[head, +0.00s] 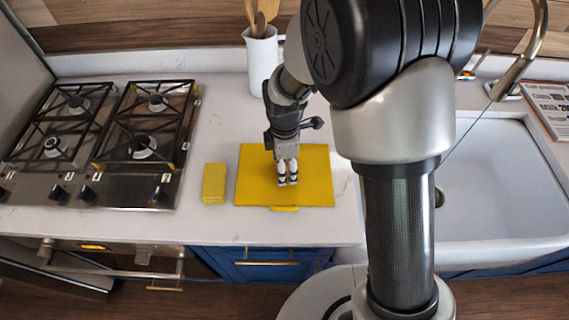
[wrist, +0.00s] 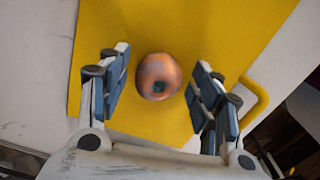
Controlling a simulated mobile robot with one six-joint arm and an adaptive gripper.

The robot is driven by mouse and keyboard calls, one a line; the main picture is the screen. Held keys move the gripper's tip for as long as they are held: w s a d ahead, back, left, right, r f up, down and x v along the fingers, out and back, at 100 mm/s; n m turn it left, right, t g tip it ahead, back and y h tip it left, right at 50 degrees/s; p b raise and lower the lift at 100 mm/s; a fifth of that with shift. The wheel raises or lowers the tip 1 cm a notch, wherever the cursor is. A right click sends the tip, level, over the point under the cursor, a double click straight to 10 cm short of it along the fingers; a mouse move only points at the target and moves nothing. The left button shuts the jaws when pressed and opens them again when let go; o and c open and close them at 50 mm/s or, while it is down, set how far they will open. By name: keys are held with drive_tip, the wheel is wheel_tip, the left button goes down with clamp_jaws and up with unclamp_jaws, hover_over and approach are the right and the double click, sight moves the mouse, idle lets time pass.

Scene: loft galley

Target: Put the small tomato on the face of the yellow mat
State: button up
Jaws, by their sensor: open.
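The small tomato (wrist: 158,76), round and orange-red with a dark spot, shows in the wrist view on the yellow mat (wrist: 135,22), between my spread fingers. In the head view the yellow mat (head: 315,170) lies flat on the counter, and my gripper (head: 287,182) is over its middle, pointing down. The tomato is hidden there behind the gripper. In the wrist view my gripper (wrist: 158,88) is open, with a finger on each side of the tomato and visible gaps between. I cannot tell whether the tomato touches anything but the mat.
A yellow block like a sponge (head: 214,183) lies left of the mat. A gas stove (head: 110,140) stands further left and a white sink (head: 490,180) is at right. A white jug with wooden utensils (head: 262,60) stands behind. The counter front edge is close to the mat.

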wheel_tip(320, 180, up, 13)
drive_tip(key=p, duration=0.4)
drive_tip(key=s+d+r+m+t, duration=0.2)
drive_tip(key=s+d+r+m, duration=0.65)
drive_tip(key=r, duration=0.25)
drive_tip(key=s+d+r+m+t, duration=0.1)
drive_tip(key=s+d+m, duration=0.1)
drive_tip(key=s+m, duration=0.3)
drive_tip(key=s+d+r+m+t, duration=0.1)
drive_tip(key=s+d+m, duration=0.1)
drive_tip(key=s+m, duration=0.4)
drive_tip(key=shift+s+d+r+t, duration=0.15)
drive_tip(key=shift+r+t, duration=0.15)
drive_tip(key=shift+f+b, duration=0.3)
drive_tip(key=shift+b, duration=0.25)
